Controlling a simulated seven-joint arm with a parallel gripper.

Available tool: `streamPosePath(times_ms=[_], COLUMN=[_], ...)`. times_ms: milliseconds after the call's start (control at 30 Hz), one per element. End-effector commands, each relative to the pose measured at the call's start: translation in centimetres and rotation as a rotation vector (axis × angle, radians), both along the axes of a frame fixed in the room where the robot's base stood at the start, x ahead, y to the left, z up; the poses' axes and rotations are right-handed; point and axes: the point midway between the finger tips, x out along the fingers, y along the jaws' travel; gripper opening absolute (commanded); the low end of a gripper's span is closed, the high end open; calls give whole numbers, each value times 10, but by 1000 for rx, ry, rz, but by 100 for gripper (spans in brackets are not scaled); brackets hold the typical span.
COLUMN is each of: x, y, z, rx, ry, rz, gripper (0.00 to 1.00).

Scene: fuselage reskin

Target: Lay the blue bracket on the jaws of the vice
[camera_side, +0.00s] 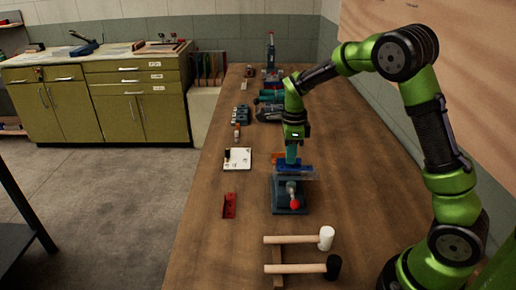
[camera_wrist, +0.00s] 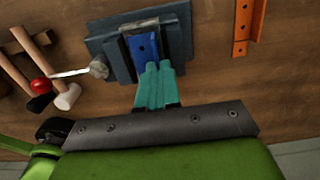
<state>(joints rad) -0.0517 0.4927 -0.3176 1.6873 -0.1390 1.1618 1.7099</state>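The blue bracket (camera_wrist: 140,46) shows in the wrist view as a flat plate with a hole, in front of the vice (camera_wrist: 179,36) and overlapping its jaws. It also shows in the side view (camera_side: 283,163), at the far end of the vice (camera_side: 283,208). My gripper (camera_wrist: 159,66) has teal fingers close together at the bracket's near edge, and looks shut on it. In the side view my gripper (camera_side: 291,158) points down at the bracket. The fingers hide part of the bracket, and I cannot tell whether it touches the jaws.
An orange bracket (camera_wrist: 243,27) lies beyond the vice. A red bracket (camera_side: 229,206) and a white plate (camera_side: 238,163) lie to its left. Two mallets (camera_side: 290,239) lie in front, near the vice's red-knobbed handle (camera_side: 295,203). Tools stand farther back. The bench right of the vice is clear.

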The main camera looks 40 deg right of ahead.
Motion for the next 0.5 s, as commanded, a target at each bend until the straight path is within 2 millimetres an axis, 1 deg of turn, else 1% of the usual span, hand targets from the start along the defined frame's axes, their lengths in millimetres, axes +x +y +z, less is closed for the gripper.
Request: streamPosePath(times_ms=[500], x=[0], y=[0], z=[-9], rx=[-1], ry=[1], rz=[0], gripper=[0])
